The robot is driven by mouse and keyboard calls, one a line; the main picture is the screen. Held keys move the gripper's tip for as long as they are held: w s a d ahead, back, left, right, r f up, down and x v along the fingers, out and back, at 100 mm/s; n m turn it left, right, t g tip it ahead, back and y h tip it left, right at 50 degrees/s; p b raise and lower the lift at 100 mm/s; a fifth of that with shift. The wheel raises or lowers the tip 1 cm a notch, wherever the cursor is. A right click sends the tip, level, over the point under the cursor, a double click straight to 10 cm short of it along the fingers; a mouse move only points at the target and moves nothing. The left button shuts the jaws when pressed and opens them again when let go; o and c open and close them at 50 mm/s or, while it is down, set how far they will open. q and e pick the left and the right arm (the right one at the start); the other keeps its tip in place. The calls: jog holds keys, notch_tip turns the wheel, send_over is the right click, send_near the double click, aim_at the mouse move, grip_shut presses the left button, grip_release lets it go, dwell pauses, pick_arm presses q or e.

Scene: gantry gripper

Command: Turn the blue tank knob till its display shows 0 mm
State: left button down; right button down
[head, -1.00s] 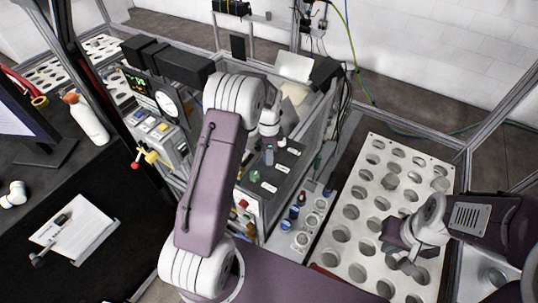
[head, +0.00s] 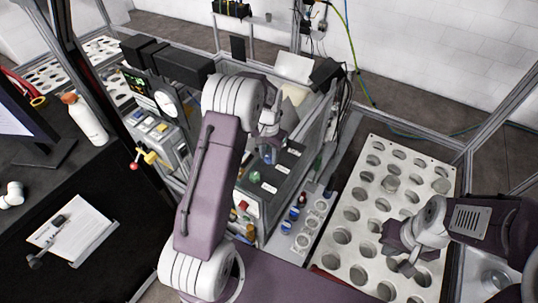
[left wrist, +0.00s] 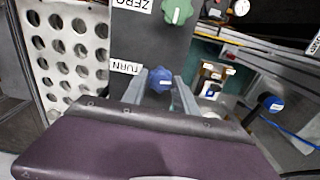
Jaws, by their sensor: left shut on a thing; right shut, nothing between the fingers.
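The blue knob (left wrist: 160,79) shows in the left wrist view, beside a white "TURN" label (left wrist: 126,67) on a dark panel. My left gripper (left wrist: 163,88) has its two fingers on either side of the knob and is shut on it. In the head view my left gripper (head: 270,145) is at the dark panel, and my wrist partly hides that spot. My right gripper (head: 398,262) is shut and empty above the perforated white plate. A small screen with coloured digits (head: 138,84) shows at the left; I cannot read a millimetre value.
A green knob (left wrist: 177,10) sits by a "ZERO" label near the blue one. Small bottles (head: 294,213) stand on a shelf beside the panel box. The perforated white plate (head: 365,232) lies to the right. Metal frame bars surround the work area.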

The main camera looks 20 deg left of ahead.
aim_at(269, 157)
pick_arm(q)
jog(key=shift+s+f+n, duration=0.15)
jog(key=shift+n, duration=1.55)
jog(key=shift+n, duration=0.3)
jog(key=c, duration=1)
grip_release()
jog(key=shift+o, duration=0.2)
jog(key=shift+r, duration=0.2)
notch_tip(269, 157, up, 9)
jog(key=b, duration=0.2)
